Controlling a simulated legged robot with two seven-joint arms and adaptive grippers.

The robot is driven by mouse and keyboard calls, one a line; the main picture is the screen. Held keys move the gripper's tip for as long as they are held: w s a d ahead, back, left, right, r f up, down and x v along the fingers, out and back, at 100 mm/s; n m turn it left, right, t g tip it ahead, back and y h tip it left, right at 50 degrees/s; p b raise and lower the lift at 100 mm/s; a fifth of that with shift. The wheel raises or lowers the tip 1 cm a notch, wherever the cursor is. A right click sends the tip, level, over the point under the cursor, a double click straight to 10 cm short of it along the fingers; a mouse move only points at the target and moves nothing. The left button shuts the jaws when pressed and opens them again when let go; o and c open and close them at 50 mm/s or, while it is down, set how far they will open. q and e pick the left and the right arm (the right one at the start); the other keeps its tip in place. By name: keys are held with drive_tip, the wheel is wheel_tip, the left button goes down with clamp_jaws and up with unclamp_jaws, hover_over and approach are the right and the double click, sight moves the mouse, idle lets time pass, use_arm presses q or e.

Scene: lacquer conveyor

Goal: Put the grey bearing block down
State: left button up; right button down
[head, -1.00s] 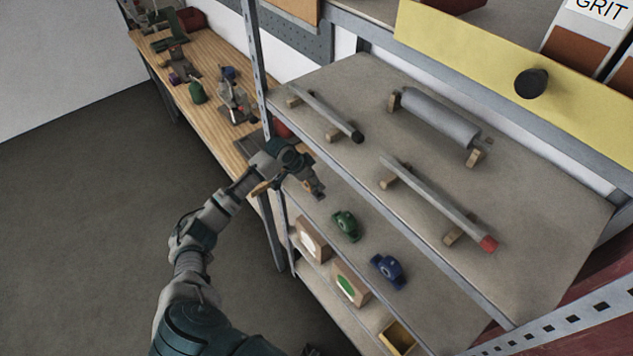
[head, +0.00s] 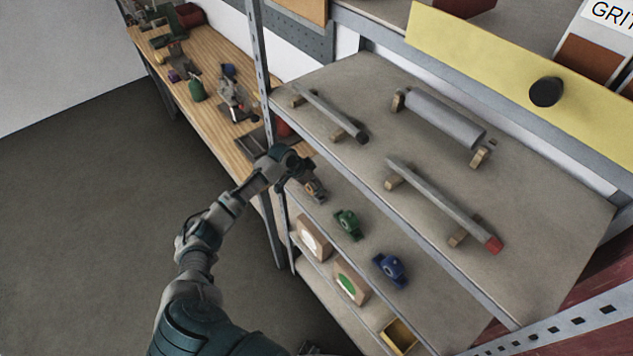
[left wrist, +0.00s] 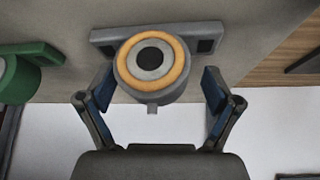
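The grey bearing block (left wrist: 150,106) has an orange ring around a dark bore and a flat base. In the left wrist view its base rests against the shelf board. In the head view the block (head: 317,192) sits at the left end of the middle shelf, partly hidden by my gripper. My left gripper (head: 303,177) is over it. In the left wrist view its two fingers stand apart on either side of the block, with a visible gap at each side. My right gripper is not in view.
A green bearing block (head: 347,224) and a blue one (head: 390,268) stand further right on the same shelf. A steel upright (head: 257,70) is close to my left arm. Boxes (head: 350,282) sit below.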

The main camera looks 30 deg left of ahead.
use_arm(q)
drive_tip(key=shift+a, duration=0.3)
drive_tip(key=v, duration=0.2)
drive_tip(key=shift+s+a+r, duration=0.1)
drive_tip(key=shift+a+r, duration=0.05)
drive_tip(key=shift+r, duration=0.25)
drive_tip(key=v, duration=0.9)
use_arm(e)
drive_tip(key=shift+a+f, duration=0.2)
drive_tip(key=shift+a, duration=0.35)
use_arm(q)
drive_tip(key=shift+s, duration=0.1)
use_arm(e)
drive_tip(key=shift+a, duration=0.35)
use_arm(q)
drive_tip(key=shift+s, duration=0.1)
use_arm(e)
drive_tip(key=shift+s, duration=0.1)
